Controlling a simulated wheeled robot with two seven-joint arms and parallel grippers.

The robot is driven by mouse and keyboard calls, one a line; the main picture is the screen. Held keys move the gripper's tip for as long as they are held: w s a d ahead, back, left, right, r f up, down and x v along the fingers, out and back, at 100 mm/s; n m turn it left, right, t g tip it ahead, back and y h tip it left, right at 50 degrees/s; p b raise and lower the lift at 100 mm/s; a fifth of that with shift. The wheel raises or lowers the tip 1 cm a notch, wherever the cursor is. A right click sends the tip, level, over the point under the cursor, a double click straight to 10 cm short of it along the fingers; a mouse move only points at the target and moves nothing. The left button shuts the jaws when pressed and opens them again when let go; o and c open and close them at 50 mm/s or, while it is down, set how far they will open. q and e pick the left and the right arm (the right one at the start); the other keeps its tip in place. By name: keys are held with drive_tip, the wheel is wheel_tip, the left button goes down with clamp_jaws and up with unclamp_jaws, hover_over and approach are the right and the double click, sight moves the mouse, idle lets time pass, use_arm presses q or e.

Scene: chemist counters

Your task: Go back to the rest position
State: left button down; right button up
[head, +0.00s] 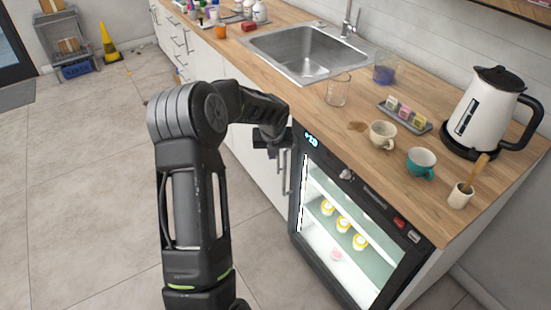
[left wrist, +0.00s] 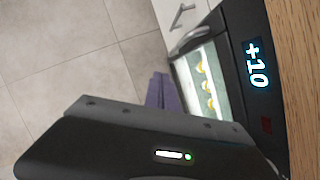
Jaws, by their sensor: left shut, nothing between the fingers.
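My left arm reaches in from the bottom of the head view, and my left gripper (head: 272,150) is beside the upper left corner of the small glass-door fridge (head: 366,190). The gripper is shut and empty. In the left wrist view the purplish fingers (left wrist: 160,92) are together, in front of the lit fridge window (left wrist: 205,78). The fridge display reads +10. The fridge door looks closed, with several yellow-topped white jars (head: 343,225) inside. I cannot tell whether the gripper touches the fridge frame. My right gripper is not in view.
The wooden counter (head: 310,100) holds a sink (head: 305,52), glass beaker (head: 338,90), beige cup (head: 382,134), teal cup (head: 421,163), tea tray (head: 405,117) and kettle (head: 490,110). The tiled floor (head: 80,180) on the left is free. A yellow wet-floor sign (head: 109,45) stands far back.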

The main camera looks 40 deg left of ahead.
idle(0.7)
use_arm(q)
drive_tip(key=d+f+n+t+h, duration=0.1)
drive_tip(key=d+f+n+h, duration=0.1)
drive_tip(key=d+f+n, duration=0.35)
drive_tip(key=s+d+f+n+h, duration=0.1)
drive_tip(key=d+f+n, duration=0.2)
drive_tip(key=d+n, duration=0.6)
drive_tip(key=d+f+n+t+h, duration=0.1)
drive_tip(key=d+f+n+h, duration=0.1)
drive_tip(key=d+f+n, duration=0.35)
drive_tip(key=s+d+f+n+g+h, duration=0.1)
drive_tip(key=s+d+f+n+g, duration=0.1)
drive_tip(key=s+d, duration=1)
drive_tip(key=s+d+f+n+g+h, duration=0.1)
drive_tip(key=s+d+f+n, duration=0.4)
drive_tip(key=s+d, duration=0.7)
drive_tip(key=shift+s+d+f+n+g, duration=0.3)
drive_tip(key=shift+s+d+n+g, duration=0.1)
drive_tip(key=shift+s+n+g, duration=0.6)
drive_tip(key=shift+w, duration=0.1)
